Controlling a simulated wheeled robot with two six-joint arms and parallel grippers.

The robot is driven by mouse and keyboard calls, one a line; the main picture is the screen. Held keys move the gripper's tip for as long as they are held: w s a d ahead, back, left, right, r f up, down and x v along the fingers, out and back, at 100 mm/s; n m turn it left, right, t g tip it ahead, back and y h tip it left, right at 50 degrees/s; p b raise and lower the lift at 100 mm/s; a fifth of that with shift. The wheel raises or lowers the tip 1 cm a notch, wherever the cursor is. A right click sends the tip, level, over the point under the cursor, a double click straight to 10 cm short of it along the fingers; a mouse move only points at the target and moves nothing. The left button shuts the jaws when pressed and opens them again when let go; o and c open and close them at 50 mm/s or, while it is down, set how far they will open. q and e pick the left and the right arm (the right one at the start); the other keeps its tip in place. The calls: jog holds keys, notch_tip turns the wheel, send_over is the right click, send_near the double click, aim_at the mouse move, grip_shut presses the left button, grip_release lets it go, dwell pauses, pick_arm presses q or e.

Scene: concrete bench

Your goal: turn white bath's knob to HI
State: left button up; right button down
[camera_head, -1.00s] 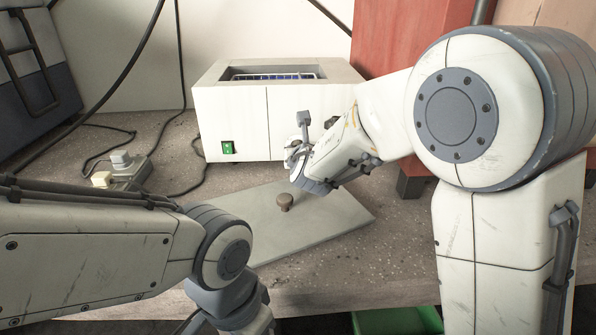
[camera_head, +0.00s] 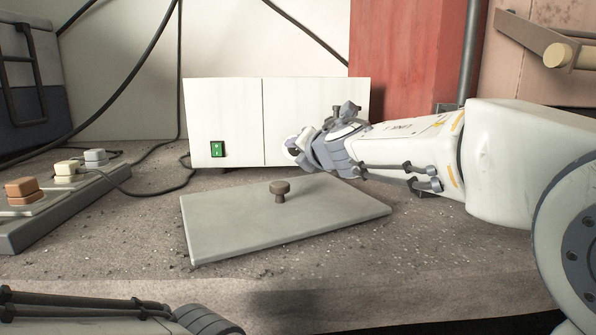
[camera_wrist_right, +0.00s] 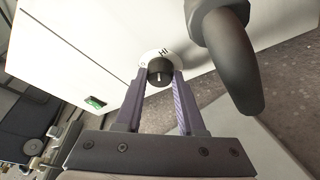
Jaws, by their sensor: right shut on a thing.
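The white bath (camera_head: 222,108) stands at the back of the bench, with a green switch (camera_head: 217,149) low on its front. My right gripper (camera_head: 292,148) is at the right part of that front, and my wrist hides the knob in the head view. In the right wrist view, the dark round knob (camera_wrist_right: 160,70) sits on a white dial (camera_wrist_right: 150,55) marked HI. My right gripper's fingers (camera_wrist_right: 161,76) are shut on the knob, one on each side. A pale line shows on the knob, but its exact direction is hard to tell. My left gripper is out of view.
A grey plate (camera_head: 235,222) with a brown knob (camera_head: 280,188) lies on the bench before the bath. A power strip (camera_head: 50,215) and cables are at the left. A red block (camera_head: 410,60) stands behind my right arm. A dark rounded part (camera_wrist_right: 230,50) is close in the wrist view.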

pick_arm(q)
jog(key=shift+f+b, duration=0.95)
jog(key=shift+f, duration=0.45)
pick_arm(e)
jog(key=shift+f+m+y, duration=0.15)
jog(key=shift+m+y, duration=0.15)
jog(key=shift+m, duration=0.4)
jog(key=c, duration=0.5)
grip_release()
jog(key=p+v, duration=0.2)
jog(key=v, duration=0.7)
jog(key=shift+s+d, duration=0.15)
jog(key=shift+s, duration=0.15)
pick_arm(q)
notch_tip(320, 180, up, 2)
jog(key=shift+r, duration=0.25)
pick_arm(e)
jog(key=shift+s+d, duration=0.1)
jog(key=shift+s, duration=0.3)
